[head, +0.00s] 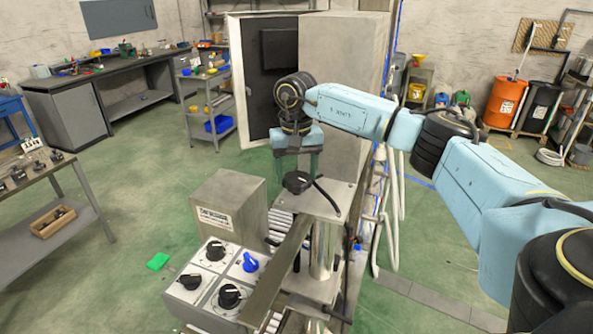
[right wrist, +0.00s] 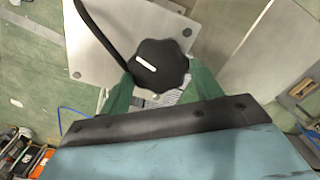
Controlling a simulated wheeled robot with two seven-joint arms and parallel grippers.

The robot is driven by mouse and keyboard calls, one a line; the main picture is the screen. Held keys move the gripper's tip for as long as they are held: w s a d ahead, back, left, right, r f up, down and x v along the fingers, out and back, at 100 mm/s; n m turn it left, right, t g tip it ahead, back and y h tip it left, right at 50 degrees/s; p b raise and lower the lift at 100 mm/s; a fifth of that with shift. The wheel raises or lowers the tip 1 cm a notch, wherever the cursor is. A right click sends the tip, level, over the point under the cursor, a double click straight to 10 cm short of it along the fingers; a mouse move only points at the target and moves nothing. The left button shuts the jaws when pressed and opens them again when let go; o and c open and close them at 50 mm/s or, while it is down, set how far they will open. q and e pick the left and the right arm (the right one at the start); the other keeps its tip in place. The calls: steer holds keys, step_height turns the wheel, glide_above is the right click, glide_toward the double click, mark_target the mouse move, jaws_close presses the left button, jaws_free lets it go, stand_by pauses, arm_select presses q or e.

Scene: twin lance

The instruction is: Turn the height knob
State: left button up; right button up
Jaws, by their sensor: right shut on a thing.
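The height knob appears to be the black lobed knob (head: 297,182) on the grey plate at the top of the metal post. In the right wrist view the knob (right wrist: 160,62) has a white mark on its top, slanting slightly. My right gripper (head: 297,172) points down over the knob. Its green fingers stand on either side of the knob in the right wrist view, shut on it; the exact contact is partly hidden. My left gripper is not in view.
A black lever (head: 327,197) sticks out beside the knob. A control box (head: 212,282) with black knobs and a blue knob (head: 250,262) stands in front at the left. A beige box (head: 228,205) sits close by. Green floor lies open at the left.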

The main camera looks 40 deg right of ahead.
mark_target(297, 176)
stand_by(0.3)
steer(key=o, duration=1)
steer(key=shift+r, duration=0.1)
step_height(297, 176, up, 13)
steer(key=b, duration=0.1)
